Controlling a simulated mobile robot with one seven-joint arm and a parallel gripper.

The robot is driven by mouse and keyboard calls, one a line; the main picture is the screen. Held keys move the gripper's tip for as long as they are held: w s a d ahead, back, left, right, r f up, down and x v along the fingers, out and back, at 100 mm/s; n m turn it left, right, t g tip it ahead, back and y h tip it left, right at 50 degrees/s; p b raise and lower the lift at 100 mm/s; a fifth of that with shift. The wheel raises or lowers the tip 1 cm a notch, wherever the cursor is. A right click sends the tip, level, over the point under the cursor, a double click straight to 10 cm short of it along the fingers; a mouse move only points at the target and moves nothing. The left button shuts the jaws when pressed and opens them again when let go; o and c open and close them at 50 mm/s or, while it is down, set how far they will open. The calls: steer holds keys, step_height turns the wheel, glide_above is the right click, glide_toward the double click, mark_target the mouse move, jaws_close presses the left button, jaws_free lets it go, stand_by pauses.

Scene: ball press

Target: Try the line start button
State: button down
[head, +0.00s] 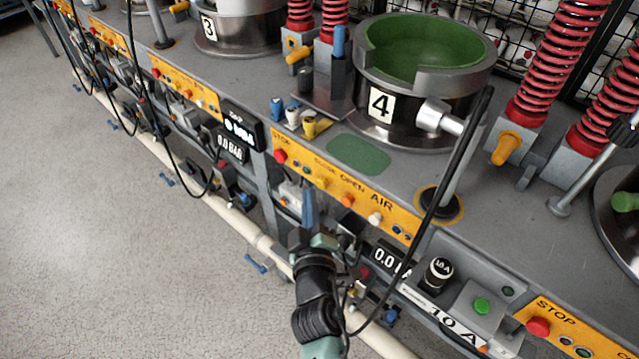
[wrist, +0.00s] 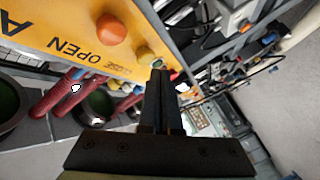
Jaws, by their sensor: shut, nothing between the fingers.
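No label reading line start can be made out. A green button (head: 481,306) sits on a grey box at the lower right, beside a black knob and a "10 A" plate. The orange panel (head: 330,182) of station 4 carries a red button (head: 280,156) by STOP, a yellow one by CLOSE, an orange one (head: 347,200) by OPEN and a white one (head: 375,218) by AIR. My gripper (wrist: 160,72) is shut and empty, close to the panel's yellow button (wrist: 145,56) in the wrist view. Contact cannot be told. In the head view its fingertips are hard to make out.
The press pot marked 4 (head: 378,104) stands above the panel. A black cable (head: 432,205) hangs across the front, right of my arm. A pale pipe (head: 230,218) runs low along the line. Grey floor (head: 90,220) is clear at left.

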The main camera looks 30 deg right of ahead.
steer(key=shift+d+r, duration=0.1)
steer(key=shift+d, duration=0.05)
steer(key=shift+w+d+p, duration=0.15)
steer(key=shift+d+p, duration=0.1)
steer(key=shift+p, duration=0.05)
steer(key=shift+w+d+p, duration=0.15)
steer(key=shift+d+p, duration=0.15)
steer(key=shift+d, duration=0.15)
stand_by(1.1)
steer(key=shift+a, duration=0.1)
steer(key=shift+s+a+b, duration=0.3)
steer(key=shift+a+b, duration=0.4)
steer(key=shift+a, duration=0.05)
steer(key=shift+s+a+b, duration=0.3)
steer(key=shift+a+b, duration=0.35)
steer(key=shift+a, duration=0.15)
steer(key=shift+s+a+b, duration=0.3)
steer(key=shift+a+b, duration=0.35)
steer(key=shift+a, duration=0.1)
steer(key=shift+s+a+b, duration=0.3)
steer(key=shift+a+b, duration=0.35)
steer(key=shift+a, duration=0.15)
